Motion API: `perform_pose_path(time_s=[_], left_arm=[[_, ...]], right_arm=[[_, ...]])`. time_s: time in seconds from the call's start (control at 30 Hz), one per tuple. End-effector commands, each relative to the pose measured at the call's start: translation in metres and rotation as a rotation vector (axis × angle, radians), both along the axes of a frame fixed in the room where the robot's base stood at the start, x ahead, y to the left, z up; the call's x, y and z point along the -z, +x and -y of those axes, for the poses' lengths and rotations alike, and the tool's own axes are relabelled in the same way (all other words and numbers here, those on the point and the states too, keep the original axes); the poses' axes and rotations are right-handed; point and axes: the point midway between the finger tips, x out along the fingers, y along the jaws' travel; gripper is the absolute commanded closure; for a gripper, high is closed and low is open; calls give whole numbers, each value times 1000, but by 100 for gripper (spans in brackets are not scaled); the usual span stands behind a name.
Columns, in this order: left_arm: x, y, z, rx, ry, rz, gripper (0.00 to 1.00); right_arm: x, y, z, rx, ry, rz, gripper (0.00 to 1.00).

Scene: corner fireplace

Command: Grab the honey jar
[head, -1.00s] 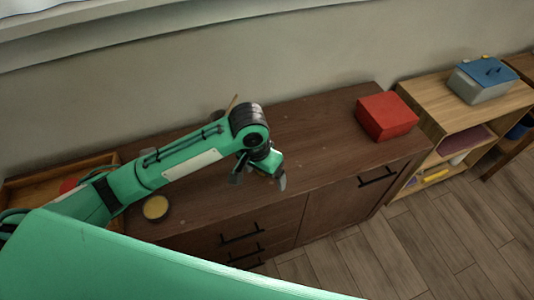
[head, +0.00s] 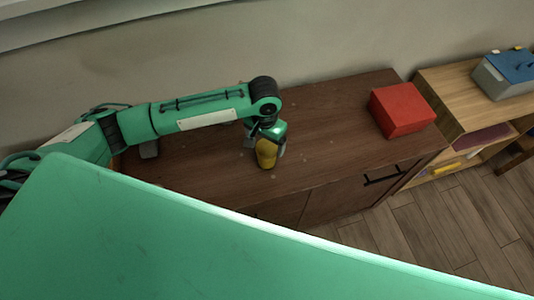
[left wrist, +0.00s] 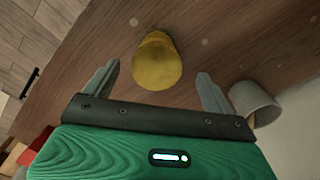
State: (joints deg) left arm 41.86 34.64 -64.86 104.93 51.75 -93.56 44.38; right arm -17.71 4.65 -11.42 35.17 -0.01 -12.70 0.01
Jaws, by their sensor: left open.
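A yellow, rounded jar, which I take for the honey jar (head: 266,154), stands on the dark wooden cabinet top (head: 325,130). In the left wrist view the honey jar (left wrist: 157,62) lies at the mouth of the jaws, between and slightly beyond the two fingertips, with a gap on each side. My left gripper (head: 265,142) is open and empty, pointing down at the jar; it also shows in the left wrist view (left wrist: 159,72). The gripper hides the upper part of the jar in the head view. My right gripper is out of view.
A grey-white cup (left wrist: 254,103) lies just outside one finger in the left wrist view. A red box (head: 402,110) sits at the cabinet's right end. Beyond it stands a light wooden shelf (head: 455,95) with a blue-lidded box (head: 505,75). The cabinet top right of the jar is clear.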

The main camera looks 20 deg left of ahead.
Motion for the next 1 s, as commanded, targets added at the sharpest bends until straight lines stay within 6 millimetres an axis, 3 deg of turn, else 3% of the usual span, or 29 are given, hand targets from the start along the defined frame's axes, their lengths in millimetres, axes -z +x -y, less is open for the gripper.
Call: perform_pose_path(time_s=[0.1,0.2,0.4,0.67,1.0], left_arm=[[8,0,2,0,1,-2,12],[22,1,4,0,1,-3,12],[49,2,5,1,1,0,12],[53,2,5,2,0,1,12],[52,3,5,1,-1,2,71]], right_arm=[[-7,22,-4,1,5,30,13],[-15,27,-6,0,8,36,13],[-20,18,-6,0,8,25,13],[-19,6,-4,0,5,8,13],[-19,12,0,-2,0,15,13]])
